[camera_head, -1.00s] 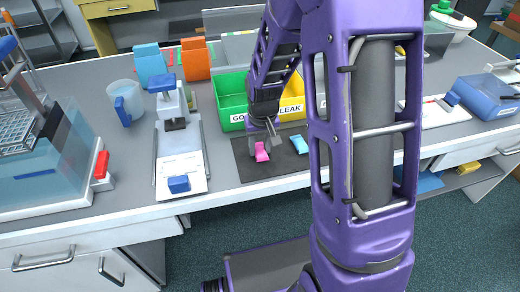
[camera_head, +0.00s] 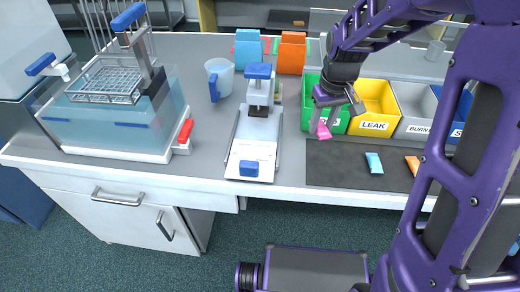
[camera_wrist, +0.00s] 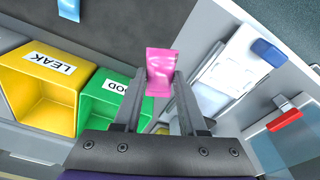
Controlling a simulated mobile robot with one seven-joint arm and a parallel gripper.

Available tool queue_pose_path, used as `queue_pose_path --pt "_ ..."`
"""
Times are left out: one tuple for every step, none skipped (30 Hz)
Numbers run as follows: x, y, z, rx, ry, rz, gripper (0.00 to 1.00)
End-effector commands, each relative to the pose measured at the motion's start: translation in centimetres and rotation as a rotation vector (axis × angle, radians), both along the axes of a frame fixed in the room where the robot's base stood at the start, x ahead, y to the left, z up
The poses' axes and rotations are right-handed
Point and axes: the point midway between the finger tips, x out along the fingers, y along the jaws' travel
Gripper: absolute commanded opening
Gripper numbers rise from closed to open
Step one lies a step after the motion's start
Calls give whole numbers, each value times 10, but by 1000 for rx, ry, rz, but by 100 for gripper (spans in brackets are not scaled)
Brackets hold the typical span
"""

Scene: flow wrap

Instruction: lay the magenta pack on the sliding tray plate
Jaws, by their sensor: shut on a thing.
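The magenta pack (camera_head: 323,131) hangs between the fingertips of my gripper (camera_head: 327,115), in front of the green bin. In the wrist view the pack (camera_wrist: 160,72) sits between both fingers of my gripper (camera_wrist: 158,90), which is shut on it. The sliding tray plate (camera_head: 252,155) is the pale plate at the front of the white device, left of my gripper. It has a blue block (camera_head: 249,168) at its front edge.
Green (camera_head: 340,122), yellow (camera_head: 374,100) and grey bins stand at right. A dark mat (camera_head: 335,165) holds a blue pack (camera_head: 374,163) and an orange pack (camera_head: 413,165). A beaker (camera_head: 218,78) stands behind left. A water bath (camera_head: 115,120) is at left.

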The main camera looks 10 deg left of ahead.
Motion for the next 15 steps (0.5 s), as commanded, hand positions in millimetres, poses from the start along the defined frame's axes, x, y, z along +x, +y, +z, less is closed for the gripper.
queue_pose_path --pt "2 19 0 -1 5 116 0" --pt "3 30 1 -1 7 195 0" --pt "4 45 2 -2 10 298 0" --pt "4 56 3 -1 11 376 0" --pt "4 66 4 0 12 453 0" --pt "3 80 6 0 13 552 0" --pt "3 91 7 3 12 625 0" --pt "2 100 8 4 13 693 0" --pt "0 112 10 7 12 779 0" --pt "-1 120 10 9 10 839 0" --pt "-2 128 11 11 9 895 0" --pt "-4 138 13 14 6 963 0" --pt "-5 144 14 15 5 1007 0" --pt "-6 149 15 18 3 1047 0" --pt "-8 155 16 20 2 1092 0"
